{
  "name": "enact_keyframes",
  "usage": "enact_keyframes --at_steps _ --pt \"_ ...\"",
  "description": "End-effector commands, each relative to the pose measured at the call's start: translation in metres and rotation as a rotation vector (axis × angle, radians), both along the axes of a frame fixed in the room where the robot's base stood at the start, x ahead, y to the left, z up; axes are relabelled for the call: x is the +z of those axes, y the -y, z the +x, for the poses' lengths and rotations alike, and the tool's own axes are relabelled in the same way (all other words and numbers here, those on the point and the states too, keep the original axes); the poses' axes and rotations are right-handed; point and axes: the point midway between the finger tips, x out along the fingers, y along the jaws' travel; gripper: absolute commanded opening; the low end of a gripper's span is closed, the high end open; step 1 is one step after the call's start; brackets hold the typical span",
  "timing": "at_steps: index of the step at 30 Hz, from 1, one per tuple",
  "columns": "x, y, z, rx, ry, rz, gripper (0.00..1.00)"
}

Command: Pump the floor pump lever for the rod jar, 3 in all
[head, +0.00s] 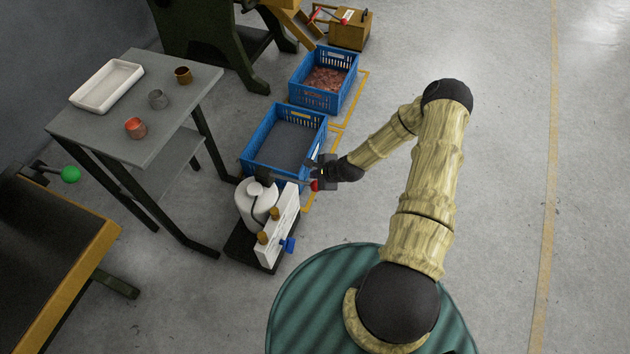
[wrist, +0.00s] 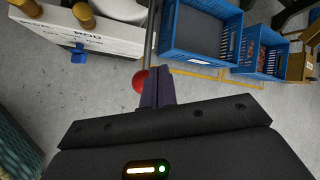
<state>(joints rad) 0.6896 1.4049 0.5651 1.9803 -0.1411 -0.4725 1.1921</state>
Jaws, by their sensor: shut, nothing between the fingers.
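The floor pump stands on a dark base beside the table, with a white round jar (head: 254,200) and a white upright panel (head: 283,222). In the wrist view the panel (wrist: 105,40) carries partly readable lettering that includes "ROD". The pump lever is a grey rod (wrist: 149,42) ending in a red ball (wrist: 140,81); in the head view the red ball (head: 315,186) shows just below my gripper (head: 317,168). In the wrist view my gripper (wrist: 157,72) is shut and empty, its fingers right beside the ball and rod. I cannot tell whether they touch.
Two blue crates stand beyond the pump, one with a grey bottom (head: 285,145) and one with copper-coloured pieces (head: 325,80). A grey table (head: 170,110) with a tray and small cups is at the left. The floor at the right is clear.

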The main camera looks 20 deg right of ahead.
Motion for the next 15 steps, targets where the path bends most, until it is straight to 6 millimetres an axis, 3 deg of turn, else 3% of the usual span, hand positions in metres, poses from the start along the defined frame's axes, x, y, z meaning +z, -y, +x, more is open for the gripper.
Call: enact_keyframes --at_steps 9,15 --pt "0.030 -0.003 0.002 0.001 0.001 0.000 0.00" --pt "0.038 -0.005 0.003 0.001 -0.001 0.001 0.00"
